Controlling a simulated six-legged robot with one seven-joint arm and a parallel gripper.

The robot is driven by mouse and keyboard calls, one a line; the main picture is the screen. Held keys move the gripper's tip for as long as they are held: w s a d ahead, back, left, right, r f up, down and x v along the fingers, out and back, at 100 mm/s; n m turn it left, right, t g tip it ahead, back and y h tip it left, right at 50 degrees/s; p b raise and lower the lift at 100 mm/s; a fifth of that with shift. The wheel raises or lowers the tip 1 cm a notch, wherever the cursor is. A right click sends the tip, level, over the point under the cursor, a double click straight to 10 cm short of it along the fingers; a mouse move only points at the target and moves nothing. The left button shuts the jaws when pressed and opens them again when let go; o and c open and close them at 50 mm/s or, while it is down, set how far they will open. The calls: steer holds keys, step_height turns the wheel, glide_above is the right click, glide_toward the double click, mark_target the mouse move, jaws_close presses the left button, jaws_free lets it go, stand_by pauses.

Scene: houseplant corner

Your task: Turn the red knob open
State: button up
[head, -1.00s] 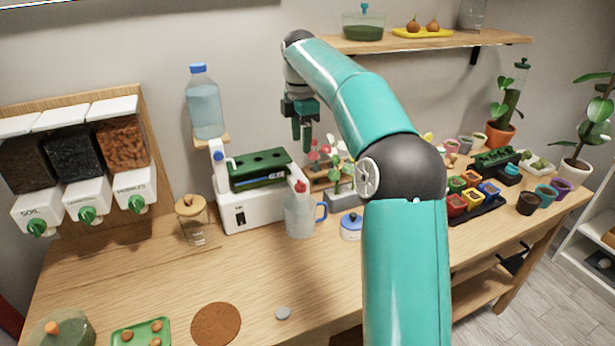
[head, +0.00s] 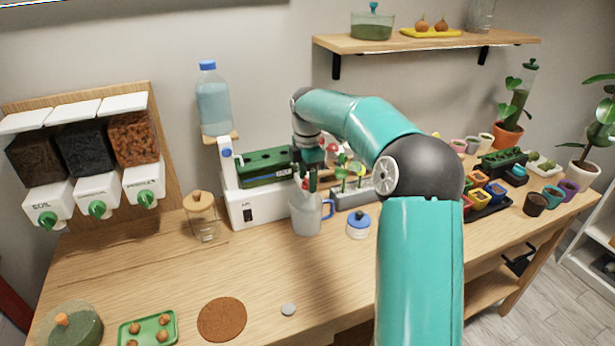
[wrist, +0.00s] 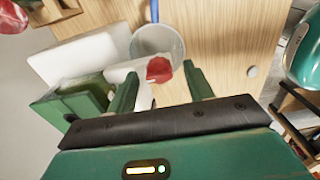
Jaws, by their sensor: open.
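The red knob (head: 306,184) sits on the right end of the white machine (head: 242,208), above a clear jug (head: 307,216) with a blue handle. In the wrist view the red knob (wrist: 159,69) lies between my two green fingertips, on a white arm of the machine. My gripper (head: 312,181) points down at the knob and is open, also seen in the wrist view (wrist: 160,78). A gap shows on each side of the knob there; how deep the fingers reach is hard to tell. In the head view the fingers partly cover the knob.
A green planter (head: 265,170) sits on the machine beside my gripper. A water bottle (head: 214,101) stands behind left. A blue-lidded pot (head: 358,226) and seedlings in a grey tray (head: 352,196) are close on the right.

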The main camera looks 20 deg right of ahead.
steer(key=shift+c, duration=0.4)
steer(key=c, duration=0.9)
steer(key=shift+m, duration=0.3)
steer(key=m, duration=0.8)
steer(key=shift+m, duration=0.3)
steer(key=m, duration=0.4)
steer(key=shift+m, duration=2.4)
